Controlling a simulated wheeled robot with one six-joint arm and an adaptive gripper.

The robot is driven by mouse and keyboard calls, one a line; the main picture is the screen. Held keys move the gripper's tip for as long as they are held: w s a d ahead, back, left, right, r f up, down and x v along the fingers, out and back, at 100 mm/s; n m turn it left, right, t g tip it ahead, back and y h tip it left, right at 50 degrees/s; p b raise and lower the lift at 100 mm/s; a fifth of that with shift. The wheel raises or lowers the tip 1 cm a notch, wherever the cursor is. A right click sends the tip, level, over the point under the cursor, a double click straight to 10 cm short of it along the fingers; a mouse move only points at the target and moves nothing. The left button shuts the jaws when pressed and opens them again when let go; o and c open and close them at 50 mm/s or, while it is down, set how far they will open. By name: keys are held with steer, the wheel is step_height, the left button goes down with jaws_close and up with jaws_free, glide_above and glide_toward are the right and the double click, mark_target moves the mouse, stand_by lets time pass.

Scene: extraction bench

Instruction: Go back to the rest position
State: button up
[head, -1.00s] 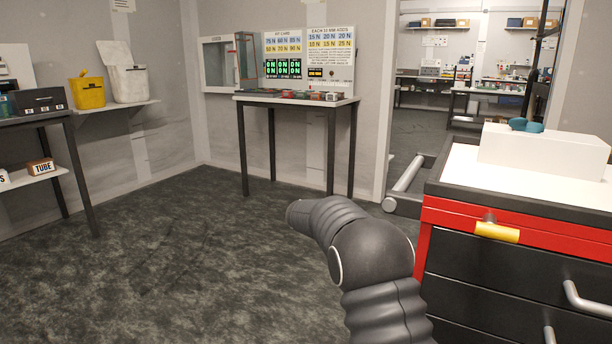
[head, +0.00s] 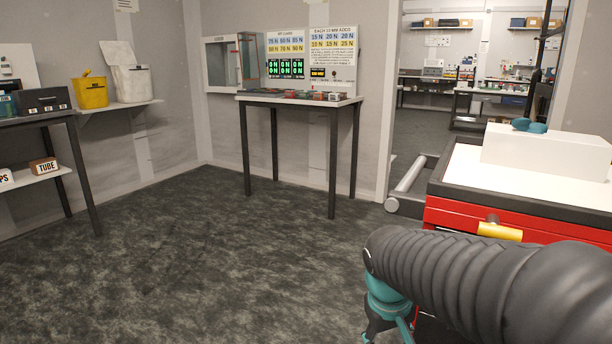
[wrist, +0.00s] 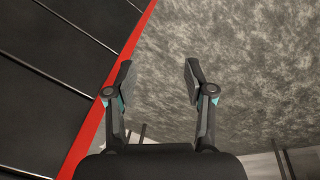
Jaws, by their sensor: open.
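My gripper (wrist: 158,80) is open and empty in the wrist view, its two dark fingers apart over the grey floor. In the head view my arm reaches in from the lower right, and the teal part of the gripper end (head: 388,305) hangs down at its tip. The fingertips are cut off or hidden there. The gripper is beside the red and black drawer cabinet (head: 470,215), whose dark drawer fronts (wrist: 60,70) fill the left of the wrist view.
A white block (head: 545,155) with a teal item on it stands on the cabinet top. A yellow handle (head: 499,231) juts from the cabinet front. A table (head: 300,99) with display panels stands at the back wall. The grey floor (head: 200,260) at left is clear.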

steer(key=s+d+r+m+t+y, duration=0.1)
steer(key=s+r+m+t, duration=0.1)
steer(key=s, duration=1)
step_height(320, 180, up, 2)
steer(key=shift+s+r+t, duration=0.2)
steer(key=shift+t, duration=0.6)
steer(key=shift+c, duration=1.2)
steer(key=shift+a, duration=0.15)
